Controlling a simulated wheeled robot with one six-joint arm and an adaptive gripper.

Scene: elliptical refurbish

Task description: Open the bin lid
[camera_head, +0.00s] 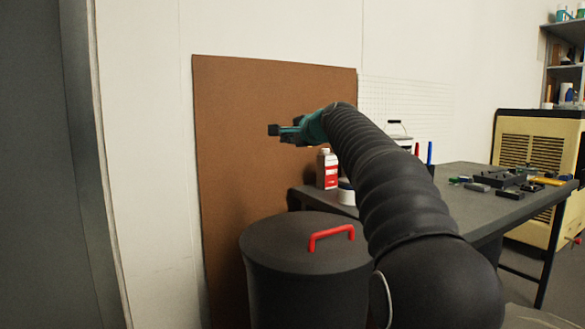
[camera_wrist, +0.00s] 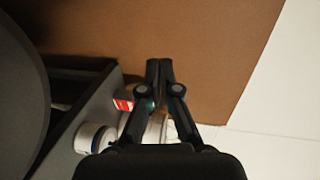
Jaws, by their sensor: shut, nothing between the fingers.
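A round dark grey bin (camera_head: 305,285) stands on the floor in the head view, in front of the brown board. Its flat bin lid (camera_head: 285,232) is on it and looks closed. A red handle (camera_head: 331,235) arches over the right part of the lid. My gripper (camera_head: 274,130) is above and behind the lid, apart from it, with the brown board behind. In the wrist view my gripper (camera_wrist: 159,64) shows its two fingers together and empty. The dark round lid (camera_wrist: 18,95) shows at the left edge of the wrist view. The handle is not visible there.
A grey table (camera_head: 470,200) right of the bin holds a white bottle with a red label (camera_head: 327,169), a white tub (camera_head: 346,192) and several tools. The brown board (camera_head: 230,150) leans on the wall. A beige unit (camera_head: 535,145) stands behind the table.

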